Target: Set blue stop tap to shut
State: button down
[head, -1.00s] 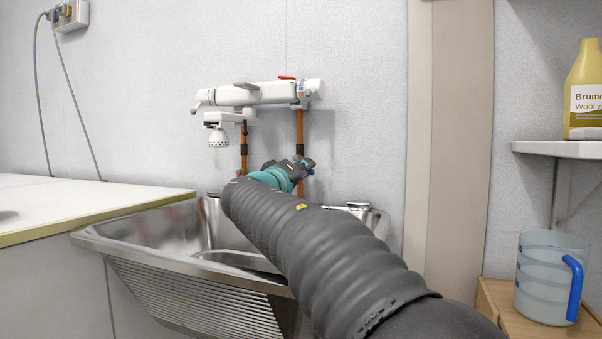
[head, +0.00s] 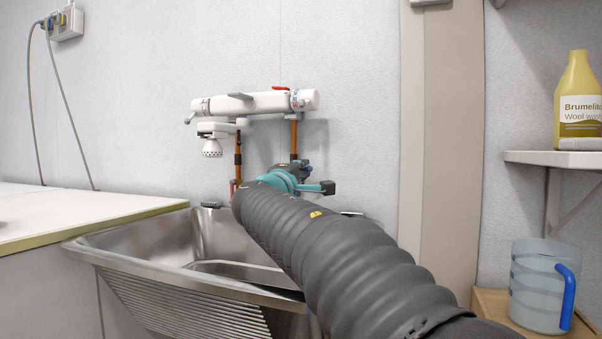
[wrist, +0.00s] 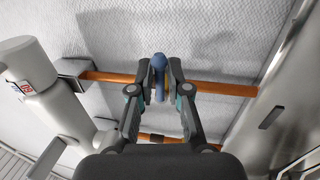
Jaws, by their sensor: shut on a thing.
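The blue stop tap (wrist: 159,80) sits on a copper pipe in the wrist view. Its blue lever stands crosswise to the pipe there. My gripper (wrist: 158,72) is shut on the lever, one finger on each side. In the head view my gripper (head: 303,176) is at the right-hand copper pipe (head: 294,140), below the white mixer. My gripper and arm hide most of the tap in that view.
The white mixer (head: 255,103) with a red lever is on the wall above. A steel basin (head: 150,243) lies below my arm. A counter (head: 80,215) is at left. A jug (head: 540,285) and a yellow bottle (head: 577,105) are at right.

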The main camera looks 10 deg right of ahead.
jog(key=shift+r, duration=0.1)
dwell(0.3)
jog(key=c, duration=1.2)
grip_release()
jog(key=shift+o, duration=0.2)
jog(key=v, duration=1.2)
